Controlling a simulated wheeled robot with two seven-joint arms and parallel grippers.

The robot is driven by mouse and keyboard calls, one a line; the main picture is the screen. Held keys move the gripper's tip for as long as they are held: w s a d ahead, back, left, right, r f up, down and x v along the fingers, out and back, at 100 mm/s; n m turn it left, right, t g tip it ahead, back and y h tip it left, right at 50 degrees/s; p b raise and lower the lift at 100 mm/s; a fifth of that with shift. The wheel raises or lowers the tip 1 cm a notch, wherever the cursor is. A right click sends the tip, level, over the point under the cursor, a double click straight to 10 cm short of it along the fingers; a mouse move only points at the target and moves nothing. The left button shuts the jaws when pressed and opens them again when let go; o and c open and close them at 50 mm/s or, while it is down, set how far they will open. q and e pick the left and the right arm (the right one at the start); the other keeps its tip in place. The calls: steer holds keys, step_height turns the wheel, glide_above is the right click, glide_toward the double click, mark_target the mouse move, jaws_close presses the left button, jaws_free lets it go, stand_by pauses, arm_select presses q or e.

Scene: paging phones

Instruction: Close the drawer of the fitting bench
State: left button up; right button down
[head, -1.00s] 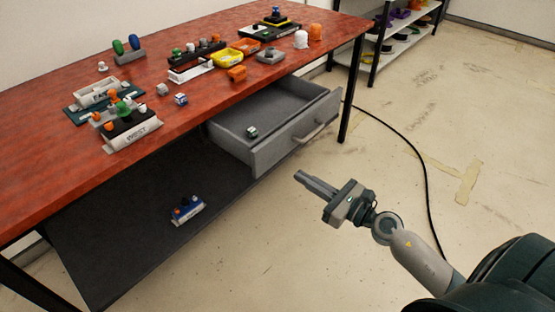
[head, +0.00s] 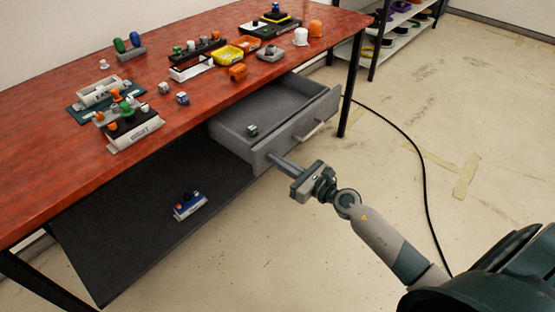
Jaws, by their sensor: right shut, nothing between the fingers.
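The grey drawer (head: 252,149) of the fitting bench (head: 160,53) stands pulled out under the red-brown top. Its light handle (head: 308,131) is on the front panel, toward the right end. A small green and white piece (head: 252,131) lies inside the drawer. My right gripper (head: 275,159) is shut and empty, with its fingertips close to the drawer front, left of and below the handle. I cannot tell whether the fingertips touch the panel. My left gripper is not in view.
Several phone parts and trays, such as the yellow tray (head: 228,54), stand on the bench top. A dark lower shelf (head: 130,235) holds a blue and white piece (head: 189,206). A black cable (head: 422,170) lies on the floor at right. A bench leg (head: 351,85) stands right of the drawer.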

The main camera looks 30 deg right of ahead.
steer(key=shift+w, duration=0.1)
steer(key=x, duration=1.3)
steer(key=shift+w+a+r, duration=0.1)
steer(key=shift+w+a, duration=0.1)
steer(key=shift+w, duration=0.1)
steer(key=b+x, duration=0.2)
steer(key=x, duration=0.5)
steer(key=shift+w+a, duration=0.1)
steer(key=shift+w, duration=0.1)
steer(key=shift+w+a, duration=0.15)
steer(key=shift+w, duration=0.1)
steer(key=shift+w+r, duration=0.1)
steer(key=shift+r, duration=0.1)
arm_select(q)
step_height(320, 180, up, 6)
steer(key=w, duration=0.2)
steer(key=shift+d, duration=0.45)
arm_select(e)
steer(key=shift+r, duration=0.1)
